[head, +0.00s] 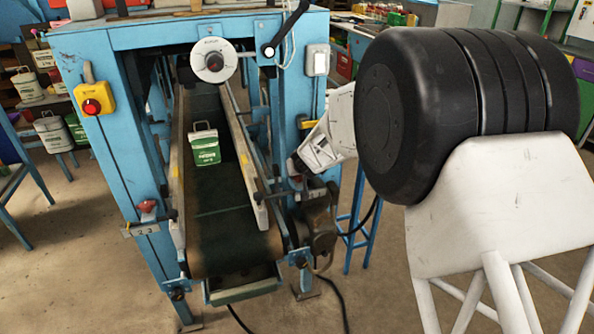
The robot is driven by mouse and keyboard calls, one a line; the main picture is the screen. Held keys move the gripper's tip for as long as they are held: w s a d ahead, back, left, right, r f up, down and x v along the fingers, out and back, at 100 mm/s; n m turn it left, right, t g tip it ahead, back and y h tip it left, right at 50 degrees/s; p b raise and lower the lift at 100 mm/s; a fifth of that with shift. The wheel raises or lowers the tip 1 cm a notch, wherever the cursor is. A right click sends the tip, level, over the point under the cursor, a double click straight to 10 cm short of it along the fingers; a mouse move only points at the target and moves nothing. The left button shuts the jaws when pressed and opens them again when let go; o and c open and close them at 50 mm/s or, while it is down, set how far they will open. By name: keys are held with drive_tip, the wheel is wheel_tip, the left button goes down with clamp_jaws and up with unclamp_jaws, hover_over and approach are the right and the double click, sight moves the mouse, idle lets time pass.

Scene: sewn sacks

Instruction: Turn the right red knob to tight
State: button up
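The blue sewing machine frame holds a sloping dark conveyor belt (222,215) between two side rails. On its right post, a small dark reddish part (292,168) shows at what looks like the right red knob, mostly hidden. My gripper (299,160) is at the end of the white arm, right beside this part. I cannot tell whether it touches the knob or whether its fingers are open or shut. The matching left red knob (147,206) shows clearly on the left post, above a numbered scale plate.
A green and white sack (205,147) stands on the belt. A white dial (213,61), a yellow box with a red button (94,100) and a black crank handle (285,36) are on the frame. A motor (314,225) sits low right. More sacks (53,131) stand left.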

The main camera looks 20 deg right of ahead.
drive_tip(key=shift+w+f, duration=0.15)
drive_tip(key=shift+f, duration=0.05)
drive_tip(key=c, duration=0.9)
